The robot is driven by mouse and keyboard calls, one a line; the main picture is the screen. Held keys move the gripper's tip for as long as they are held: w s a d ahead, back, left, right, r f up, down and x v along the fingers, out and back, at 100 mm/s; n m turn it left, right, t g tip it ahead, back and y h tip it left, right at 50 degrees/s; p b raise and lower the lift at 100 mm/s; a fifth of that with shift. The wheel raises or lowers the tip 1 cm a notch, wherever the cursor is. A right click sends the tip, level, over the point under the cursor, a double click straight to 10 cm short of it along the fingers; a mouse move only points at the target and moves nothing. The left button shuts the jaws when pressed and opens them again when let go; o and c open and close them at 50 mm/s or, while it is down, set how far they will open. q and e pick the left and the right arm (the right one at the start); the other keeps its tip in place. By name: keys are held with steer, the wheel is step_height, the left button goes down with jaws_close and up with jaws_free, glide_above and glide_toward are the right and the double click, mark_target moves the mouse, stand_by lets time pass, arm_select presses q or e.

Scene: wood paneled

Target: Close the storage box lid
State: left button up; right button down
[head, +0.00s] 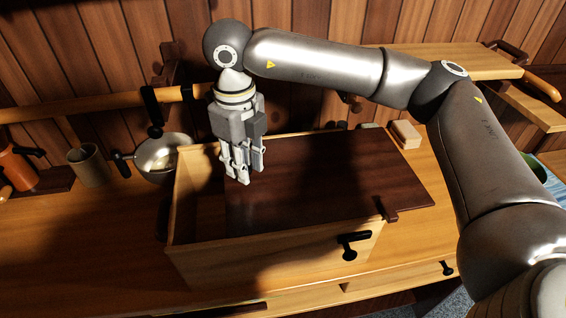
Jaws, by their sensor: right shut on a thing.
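The storage box (260,265) is a light wooden box on the counter, with a black handle (355,243) on its front. Its dark brown lid (330,175) lies flat across the middle and right of the box and reaches past the box's right end. The left part of the box is uncovered, and its shadowed inside shows there. My right gripper (242,179) points down at the lid's left edge, with its fingers shut on the lid. The exact contact is hidden behind the fingers. My left gripper is not in view.
A metal pan (163,157) stands close to the box's left side. A cup (89,165) and an orange-brown container (18,168) are farther left. A small wooden block (405,134) lies behind the box. The counter (75,240) is clear at front left.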

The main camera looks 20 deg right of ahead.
steer(key=w+a, duration=0.1)
steer(key=a, duration=0.5)
steer(key=shift+w+b, duration=0.3)
steer(key=shift+b, duration=0.15)
steer(key=c, duration=1.1)
jaws_free()
steer(key=shift+c, duration=0.2)
step_height(320, 180, up, 12)
